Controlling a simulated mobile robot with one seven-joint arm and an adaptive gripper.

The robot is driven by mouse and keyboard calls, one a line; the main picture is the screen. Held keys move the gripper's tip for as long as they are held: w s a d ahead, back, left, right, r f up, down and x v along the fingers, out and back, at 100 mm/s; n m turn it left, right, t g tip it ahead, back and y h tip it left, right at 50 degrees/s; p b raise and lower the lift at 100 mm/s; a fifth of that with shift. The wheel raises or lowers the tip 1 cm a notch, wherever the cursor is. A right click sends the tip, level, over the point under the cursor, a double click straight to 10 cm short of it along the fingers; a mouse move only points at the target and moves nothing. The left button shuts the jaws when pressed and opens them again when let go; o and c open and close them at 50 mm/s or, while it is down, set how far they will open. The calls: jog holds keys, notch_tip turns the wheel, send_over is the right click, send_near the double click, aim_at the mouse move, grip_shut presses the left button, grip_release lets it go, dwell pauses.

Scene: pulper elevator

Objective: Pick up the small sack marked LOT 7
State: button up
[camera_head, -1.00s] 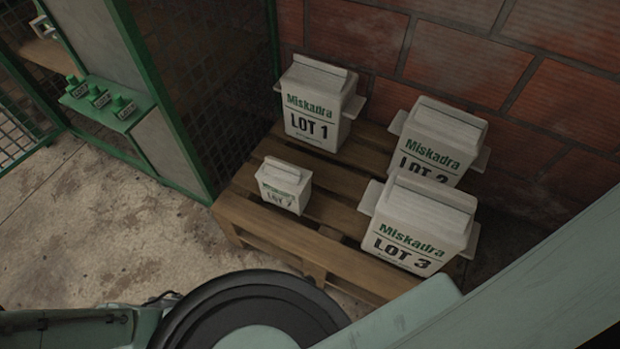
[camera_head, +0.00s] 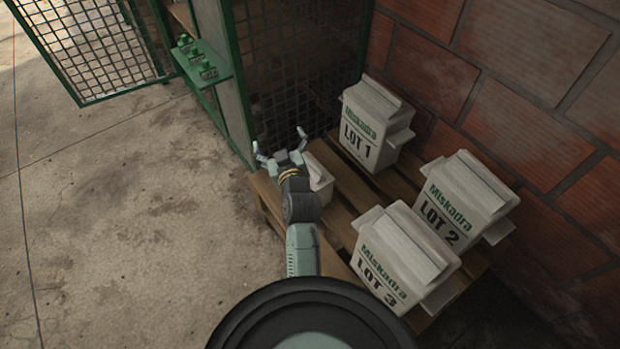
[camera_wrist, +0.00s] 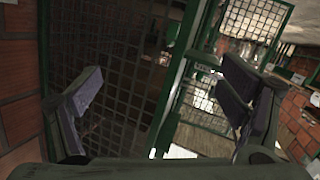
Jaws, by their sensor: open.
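The small sack (camera_head: 320,178) stands on the wooden pallet (camera_head: 343,206), near its left corner. My arm and gripper hide most of it in the head view, and its LOT 7 label does not show now. My gripper (camera_head: 279,145) is open and empty, in front of the sack in the picture and reaching toward the mesh. Its height above the sack cannot be told. In the wrist view my gripper (camera_wrist: 165,100) has its fingers wide apart, with only mesh and a green post beyond, and no sack.
Larger sacks LOT 1 (camera_head: 371,122), LOT 2 (camera_head: 462,202) and LOT 3 (camera_head: 400,258) stand on the same pallet. A green mesh cage (camera_head: 295,75) and a brick wall (camera_head: 500,70) bound it behind. A small green shelf (camera_head: 203,65) holds small green-topped items. The concrete floor at left is clear.

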aim_at(311, 173)
jog(key=shift+o, duration=0.7)
jog(key=s+d+f+m+g+h, duration=0.1)
jog(key=s+d+f+g+h, duration=0.1)
jog(key=s+d+f, duration=0.3)
jog(key=d+f, duration=0.4)
jog(key=f, duration=0.3)
jog(key=shift+g+p, duration=0.3)
jog(key=w+f, duration=0.3)
jog(key=shift+w, duration=0.1)
jog(key=shift+f+p+x, duration=0.1)
jog(key=shift+p+x, duration=0.3)
jog(key=shift+x, duration=1.2)
jog(key=shift+f+p+x, duration=0.15)
jog(key=shift+p+x, duration=0.25)
jog(key=shift+x, duration=1.2)
jog(key=shift+c, duration=0.5)
